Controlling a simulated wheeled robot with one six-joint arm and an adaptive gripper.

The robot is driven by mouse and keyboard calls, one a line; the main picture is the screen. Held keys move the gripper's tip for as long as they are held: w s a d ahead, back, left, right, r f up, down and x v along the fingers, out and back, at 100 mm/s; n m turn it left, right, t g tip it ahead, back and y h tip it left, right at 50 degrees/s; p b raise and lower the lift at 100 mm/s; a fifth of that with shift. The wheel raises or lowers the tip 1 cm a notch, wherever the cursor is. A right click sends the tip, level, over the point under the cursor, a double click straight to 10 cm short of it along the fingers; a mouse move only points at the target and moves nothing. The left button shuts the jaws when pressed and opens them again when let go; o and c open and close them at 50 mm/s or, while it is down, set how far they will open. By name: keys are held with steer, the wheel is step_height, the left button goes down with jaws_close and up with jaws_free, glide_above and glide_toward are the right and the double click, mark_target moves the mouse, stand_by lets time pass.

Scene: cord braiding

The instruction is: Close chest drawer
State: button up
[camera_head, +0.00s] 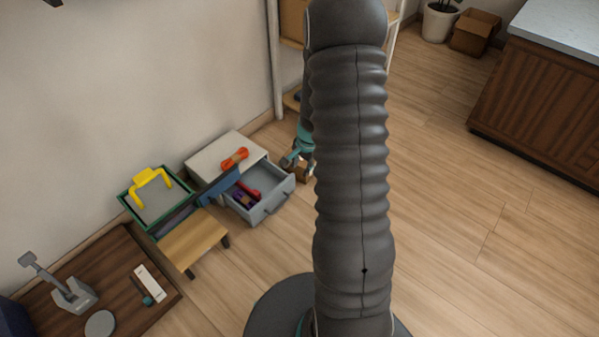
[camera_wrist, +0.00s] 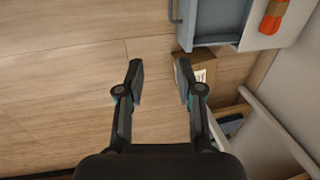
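The chest (camera_head: 222,150) is a small white-topped unit against the wall. Its grey drawer (camera_head: 262,201) is pulled out, with red and purple items inside. An orange cord bundle (camera_head: 235,158) lies on the chest top and shows in the wrist view (camera_wrist: 274,14). My gripper (camera_wrist: 160,72) is open and empty, with bare floor between its fingers. In the head view my gripper (camera_head: 292,162) is small, beside the drawer's right side and partly hidden by my arm.
A cardboard box (camera_wrist: 195,70) is on the floor by the right finger, near the drawer. A shelf (camera_head: 278,60) stands behind to the right. A wooden stool (camera_head: 192,242) and a green-rimmed tray (camera_head: 155,205) are left of the drawer. Floor in front is clear.

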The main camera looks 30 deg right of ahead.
steer(key=shift+s+r, duration=0.1)
steer(key=shift+r, duration=0.3)
steer(key=b, duration=0.6)
glide_toward(283, 203)
steer(key=f+b, duration=0.1)
steer(key=f, duration=0.1)
steer(key=w+f+b, duration=0.1)
steer(key=f, duration=0.2)
steer(key=f+b, duration=0.1)
steer(key=f, duration=0.2)
steer(key=shift+w+a, duration=0.2)
steer(key=shift+a, duration=0.15)
steer(key=shift+r, duration=0.1)
steer(key=shift+c, duration=0.2)
jaws_close()
